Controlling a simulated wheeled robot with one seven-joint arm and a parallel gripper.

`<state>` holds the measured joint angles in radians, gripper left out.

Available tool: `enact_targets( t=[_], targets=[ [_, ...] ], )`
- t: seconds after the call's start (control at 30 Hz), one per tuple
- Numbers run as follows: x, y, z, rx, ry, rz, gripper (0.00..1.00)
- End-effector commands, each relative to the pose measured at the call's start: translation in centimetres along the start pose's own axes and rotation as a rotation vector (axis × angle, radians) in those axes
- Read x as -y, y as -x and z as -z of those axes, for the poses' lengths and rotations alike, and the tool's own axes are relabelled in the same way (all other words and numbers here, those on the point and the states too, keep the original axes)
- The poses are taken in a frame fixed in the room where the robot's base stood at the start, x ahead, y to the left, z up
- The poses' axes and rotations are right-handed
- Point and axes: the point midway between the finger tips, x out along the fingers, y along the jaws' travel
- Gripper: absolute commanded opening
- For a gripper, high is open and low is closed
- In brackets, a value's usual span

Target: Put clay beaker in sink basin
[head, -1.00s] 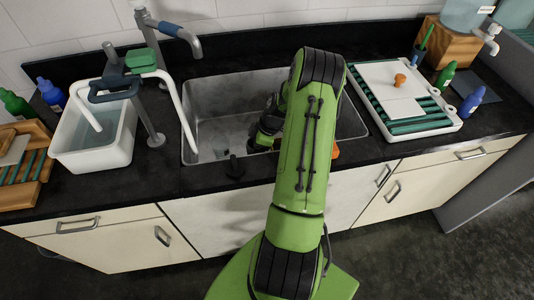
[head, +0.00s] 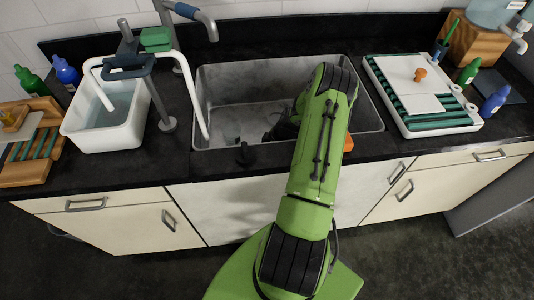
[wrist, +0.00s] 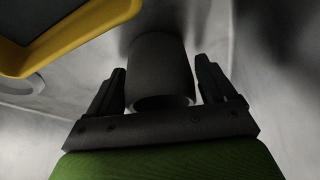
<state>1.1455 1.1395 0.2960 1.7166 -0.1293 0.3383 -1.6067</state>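The sink basin (head: 235,85) is a grey metal tub set in the black counter, in the middle of the head view. My gripper (head: 272,135) reaches down inside it, partly hidden by my green arm. In the wrist view a dark, round-sided vessel, which looks like the clay beaker (wrist: 160,70), stands between the two fingers of my gripper (wrist: 162,85). The fingers flank it closely on both sides and seem to touch it near their tips. Its near rim catches some light. In the head view I cannot make out the beaker. Grey basin walls surround it in the wrist view.
A white tub of water (head: 90,135) stands left of the sink under a grey stand with a white tube. A white drainer tray (head: 455,125) with green slats lies to the right. A yellow-edged object (wrist: 110,18) crosses the wrist view's upper left.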

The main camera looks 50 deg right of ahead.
Motion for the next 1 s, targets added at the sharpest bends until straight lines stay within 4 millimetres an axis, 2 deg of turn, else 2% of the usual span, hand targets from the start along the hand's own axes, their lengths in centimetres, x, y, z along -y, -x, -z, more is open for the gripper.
enact_targets(
  t=[0.37,0.47,0.7,0.8,1.0],
  targets=[
    [0.0,0.4,0.2,-0.001,0.0,0.0,0.93],
    [-0.1,2.1,0.1,0.002,0.001,-0.004,0.93],
    [-0.1,8.8,0.2,0.001,0.0,-0.005,0.93],
    [-0.1,10.8,0.2,0.0,0.001,-0.003,0.93],
    [0.0,12.4,0.1,-0.001,0.001,-0.001,0.93]
  ],
)
